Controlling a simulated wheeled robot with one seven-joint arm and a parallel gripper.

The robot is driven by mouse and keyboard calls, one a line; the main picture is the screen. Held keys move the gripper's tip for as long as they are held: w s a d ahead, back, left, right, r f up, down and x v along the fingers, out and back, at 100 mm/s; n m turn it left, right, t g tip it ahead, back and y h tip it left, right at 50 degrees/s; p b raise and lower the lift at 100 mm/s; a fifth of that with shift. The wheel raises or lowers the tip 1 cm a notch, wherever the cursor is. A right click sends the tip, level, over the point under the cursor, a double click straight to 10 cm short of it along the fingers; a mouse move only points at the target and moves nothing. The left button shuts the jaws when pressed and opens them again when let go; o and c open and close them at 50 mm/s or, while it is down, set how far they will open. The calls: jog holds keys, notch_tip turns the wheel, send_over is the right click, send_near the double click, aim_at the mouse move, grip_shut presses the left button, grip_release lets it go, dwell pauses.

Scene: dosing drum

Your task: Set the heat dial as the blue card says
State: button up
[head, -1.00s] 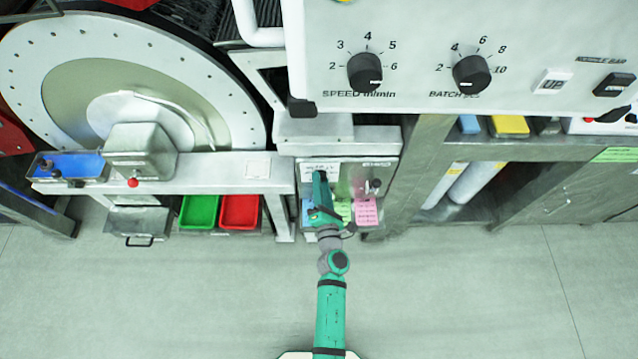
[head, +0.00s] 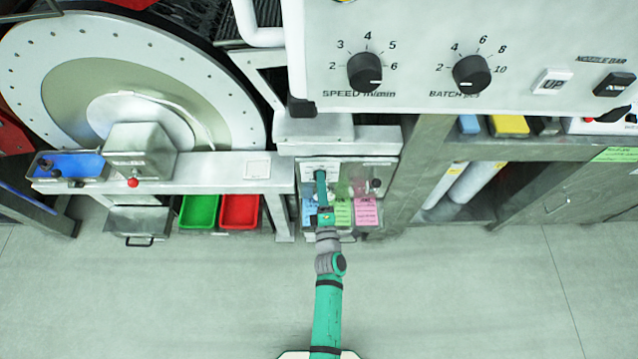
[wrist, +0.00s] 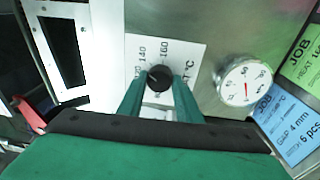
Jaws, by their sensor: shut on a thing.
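The black heat dial (wrist: 158,76) sits on a white label (wrist: 192,52) marked °C, with 140 and 160 readable beside it. My gripper (wrist: 159,84) has its two green fingers on either side of the dial, shut on it. The dial's pale mark is too small to read a setting from. The blue card (wrist: 287,125) is at the right of the wrist view; its gap and pieces lines show, but its heat value is not legible. In the head view my gripper (head: 321,185) covers the dial, and the blue card (head: 309,212) is partly hidden by it.
A round white gauge (wrist: 243,82) is right of the dial. A green card (head: 342,212) and a pink card (head: 366,211) hang beside the blue one. Green (head: 199,211) and red (head: 239,211) bins stand left. The floor in front is clear.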

jog(key=shift+a+m, duration=0.1)
jog(key=shift+m, duration=0.8)
jog(key=o, duration=1)
jog(key=shift+o, duration=0.2)
jog(key=s+d+f, duration=0.1)
jog(key=s, duration=0.9)
jog(key=shift+s, duration=0.35)
